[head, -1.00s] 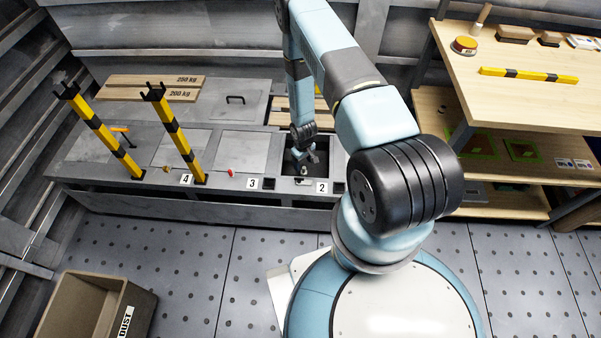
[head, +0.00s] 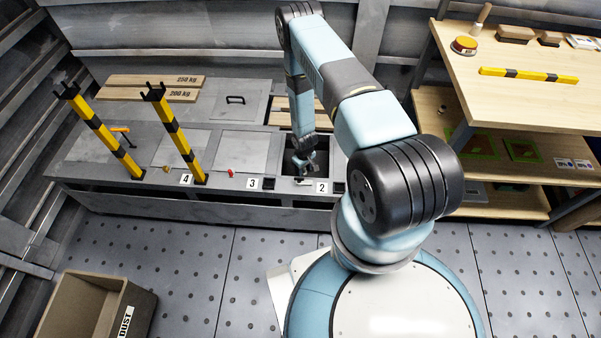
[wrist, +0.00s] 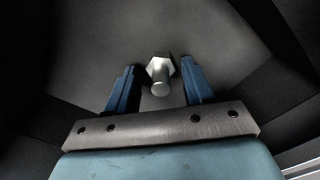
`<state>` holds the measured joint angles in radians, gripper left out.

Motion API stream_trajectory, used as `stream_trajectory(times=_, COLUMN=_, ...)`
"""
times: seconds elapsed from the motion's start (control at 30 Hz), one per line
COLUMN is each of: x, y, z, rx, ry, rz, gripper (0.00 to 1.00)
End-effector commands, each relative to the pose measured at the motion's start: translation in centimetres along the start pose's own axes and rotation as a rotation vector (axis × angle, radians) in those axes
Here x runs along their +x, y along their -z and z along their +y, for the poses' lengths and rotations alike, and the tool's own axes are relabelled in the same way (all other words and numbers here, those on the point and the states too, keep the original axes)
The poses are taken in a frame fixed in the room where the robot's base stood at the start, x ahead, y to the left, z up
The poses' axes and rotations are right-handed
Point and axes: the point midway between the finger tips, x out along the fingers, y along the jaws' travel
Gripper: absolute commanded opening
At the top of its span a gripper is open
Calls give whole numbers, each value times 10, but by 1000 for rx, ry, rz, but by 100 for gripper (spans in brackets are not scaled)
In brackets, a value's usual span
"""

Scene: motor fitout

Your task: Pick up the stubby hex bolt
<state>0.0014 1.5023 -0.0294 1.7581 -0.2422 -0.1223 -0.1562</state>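The stubby hex bolt (wrist: 160,74) shows in the wrist view as a bright metal piece with a hexagonal head and a short round shank. It lies on a dark grey surface between the two blue fingers of my gripper (wrist: 158,85). Space shows between the bolt and both fingers, so my gripper is open. In the head view my gripper (head: 303,165) reaches down into an open dark compartment of the grey bench, near label 2. The bolt cannot be made out in the head view.
The grey bench (head: 130,192) has lidded compartments left of the open one. Two yellow-black posts (head: 175,132) stand on it. Planks (head: 150,88) lie behind. A wooden shelf unit (head: 505,100) stands at right, a dust bin (head: 95,305) at lower left. Dark walls surround the bolt.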

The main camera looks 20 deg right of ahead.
Motion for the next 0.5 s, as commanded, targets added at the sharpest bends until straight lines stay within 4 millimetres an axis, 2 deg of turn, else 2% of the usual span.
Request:
stream_trajectory(times=0.07, x=0, y=0, z=0, rx=0, ry=0, rz=0, gripper=44)
stream_trajectory(times=0.5, x=0, y=0, z=0, rx=0, ry=0, rz=0, gripper=2)
